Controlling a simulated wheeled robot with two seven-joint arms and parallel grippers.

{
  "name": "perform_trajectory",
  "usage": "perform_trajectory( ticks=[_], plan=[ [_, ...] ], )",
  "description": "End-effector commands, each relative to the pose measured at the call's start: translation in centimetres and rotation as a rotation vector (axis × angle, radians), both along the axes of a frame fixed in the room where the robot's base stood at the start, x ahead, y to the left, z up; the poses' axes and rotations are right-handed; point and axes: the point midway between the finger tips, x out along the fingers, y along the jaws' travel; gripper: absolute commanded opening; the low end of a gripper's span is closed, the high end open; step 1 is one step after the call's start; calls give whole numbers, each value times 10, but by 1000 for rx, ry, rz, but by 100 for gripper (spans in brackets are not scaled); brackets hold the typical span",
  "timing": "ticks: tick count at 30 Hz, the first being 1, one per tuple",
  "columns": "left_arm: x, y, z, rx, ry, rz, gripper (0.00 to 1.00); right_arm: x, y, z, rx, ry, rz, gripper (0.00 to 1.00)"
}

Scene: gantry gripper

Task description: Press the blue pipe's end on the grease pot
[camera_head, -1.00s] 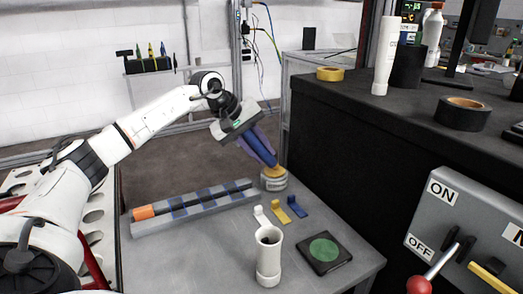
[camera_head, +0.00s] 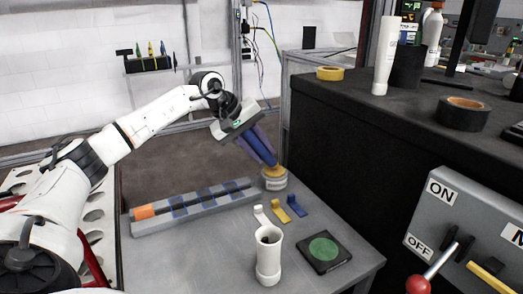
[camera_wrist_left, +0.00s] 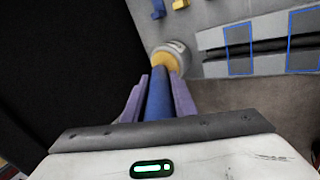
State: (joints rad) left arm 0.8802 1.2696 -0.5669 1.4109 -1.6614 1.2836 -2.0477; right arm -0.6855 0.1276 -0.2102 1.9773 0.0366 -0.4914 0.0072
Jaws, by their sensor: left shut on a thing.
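The blue pipe (camera_head: 262,148) is tilted, its lower end at the yellow top of the grease pot (camera_head: 275,180). My left gripper (camera_head: 254,145) is shut on the blue pipe, with its purple fingers on both sides of it. In the left wrist view the pipe (camera_wrist_left: 157,95) runs between the fingers to the yellow grease in the pot (camera_wrist_left: 178,48). The pipe's end seems to touch the grease; its exact depth is hidden. My right gripper does not show.
A grey rack (camera_head: 195,206) with an orange-ended bar lies left of the pot. White, yellow (camera_head: 279,214) and blue clips, a white pipe fitting (camera_head: 268,257) and a black pad with a green disc (camera_head: 323,250) stand on the table. A grey ON/OFF box (camera_head: 465,230) is at the right.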

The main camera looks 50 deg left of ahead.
Motion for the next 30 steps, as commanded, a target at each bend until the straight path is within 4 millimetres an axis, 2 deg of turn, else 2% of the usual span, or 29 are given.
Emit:
perform_trajectory(
  ticks=[9,16,30],
  plan=[
    [-1,0,-3,0,8,-1,2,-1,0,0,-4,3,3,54],
    [-1,0,21,0,6,-1,2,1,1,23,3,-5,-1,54],
    [0,0,60,0,1,0,2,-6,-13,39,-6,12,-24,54]
  ],
)
